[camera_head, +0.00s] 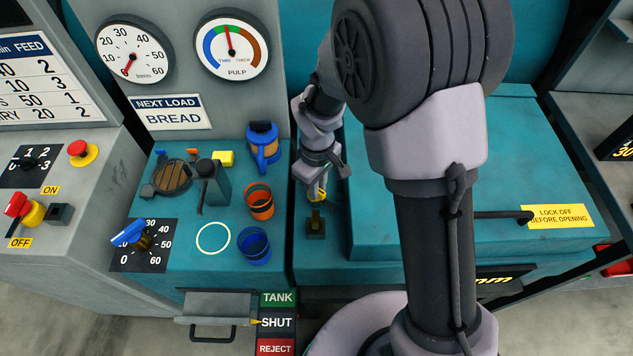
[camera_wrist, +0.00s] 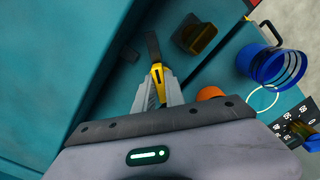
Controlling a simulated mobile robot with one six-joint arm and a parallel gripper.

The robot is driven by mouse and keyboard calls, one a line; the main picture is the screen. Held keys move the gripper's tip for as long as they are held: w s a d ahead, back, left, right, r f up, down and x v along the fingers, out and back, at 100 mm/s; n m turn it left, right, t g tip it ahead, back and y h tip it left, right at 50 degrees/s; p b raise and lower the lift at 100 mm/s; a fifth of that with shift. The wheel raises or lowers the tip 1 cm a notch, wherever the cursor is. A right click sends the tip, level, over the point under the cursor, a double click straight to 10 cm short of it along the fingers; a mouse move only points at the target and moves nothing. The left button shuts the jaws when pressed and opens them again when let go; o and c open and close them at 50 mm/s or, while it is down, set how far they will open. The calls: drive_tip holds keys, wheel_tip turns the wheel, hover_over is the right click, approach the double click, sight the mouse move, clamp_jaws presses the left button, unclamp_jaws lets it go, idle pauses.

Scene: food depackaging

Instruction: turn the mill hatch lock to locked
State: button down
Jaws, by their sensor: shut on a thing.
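My gripper (camera_head: 317,188) points down beside the teal mill hatch (camera_head: 375,222), near its left edge. In the wrist view my gripper (camera_wrist: 157,92) is shut on a small yellow part (camera_wrist: 157,70). A dark bar (camera_wrist: 152,45) extends from this part; it looks like the hatch lock's handle, but my fingers hide some of it. The lock's exact angle and any lock markings cannot be made out. A brass-coloured block on a dark base (camera_head: 316,220) stands just in front of the gripper. It also shows in the wrist view (camera_wrist: 198,36), apart from the fingers.
An orange cup (camera_head: 259,202) and a blue cup (camera_head: 254,246) stand to the left. A yellow "lock off before opening" label (camera_head: 558,216) is on the right of the hatch. A blue-handled dial (camera_head: 142,243) is at the front left. My arm covers much of the hatch.

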drive_tip(key=n+p, duration=0.2)
drive_tip(key=n, duration=0.2)
drive_tip(key=shift+r, duration=0.1)
drive_tip(key=shift+w+d+n+p, duration=0.15)
drive_tip(key=shift+n+p, duration=0.5)
drive_tip(key=shift+n, duration=1.45)
drive_tip(key=c, duration=1.4)
unclamp_jaws()
wheel_tip(320, 180, up, 17)
drive_tip(key=p, duration=0.5)
drive_tip(key=shift+r, duration=0.15)
